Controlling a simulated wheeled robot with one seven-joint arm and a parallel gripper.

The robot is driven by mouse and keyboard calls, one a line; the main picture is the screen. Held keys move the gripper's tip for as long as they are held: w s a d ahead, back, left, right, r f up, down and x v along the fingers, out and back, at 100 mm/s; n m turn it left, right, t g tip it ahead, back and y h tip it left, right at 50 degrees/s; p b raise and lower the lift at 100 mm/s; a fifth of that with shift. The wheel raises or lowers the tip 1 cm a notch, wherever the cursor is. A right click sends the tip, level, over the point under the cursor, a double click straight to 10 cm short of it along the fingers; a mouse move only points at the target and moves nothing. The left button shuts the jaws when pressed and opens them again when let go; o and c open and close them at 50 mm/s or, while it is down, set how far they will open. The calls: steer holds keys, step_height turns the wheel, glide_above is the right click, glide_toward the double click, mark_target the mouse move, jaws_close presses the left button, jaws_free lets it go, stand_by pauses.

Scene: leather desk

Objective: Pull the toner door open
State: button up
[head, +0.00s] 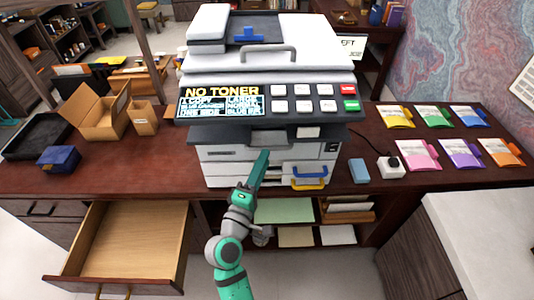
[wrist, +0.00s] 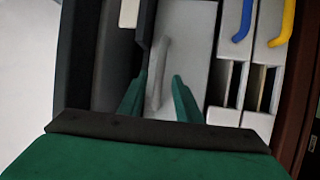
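The copier (head: 318,152) stands on the desk with its display reading NO TONER. Its toner door (wrist: 192,45) is a pale grey front panel, seemingly closed, with an upright-looking light grey bar handle (wrist: 157,75) in the wrist view. My gripper (head: 263,158) is at the copier's front, below the control panel, and hides part of the door in the head view. In the wrist view my gripper (wrist: 160,82) is open, its green fingers on either side of the handle with gaps visible. Whether the fingertips reach past the bar is hard to tell.
A blue handle (head: 309,171) and a yellow handle (head: 309,185) mark paper drawers right of my gripper. An open desk drawer (head: 130,240) juts out at lower left. Cardboard boxes (head: 97,110) stand left; coloured packets (head: 463,154) lie right.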

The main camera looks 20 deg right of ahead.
steer(key=shift+x, duration=1.85)
steer(key=shift+c, duration=0.7)
jaws_close()
steer(key=shift+s+f, duration=0.1)
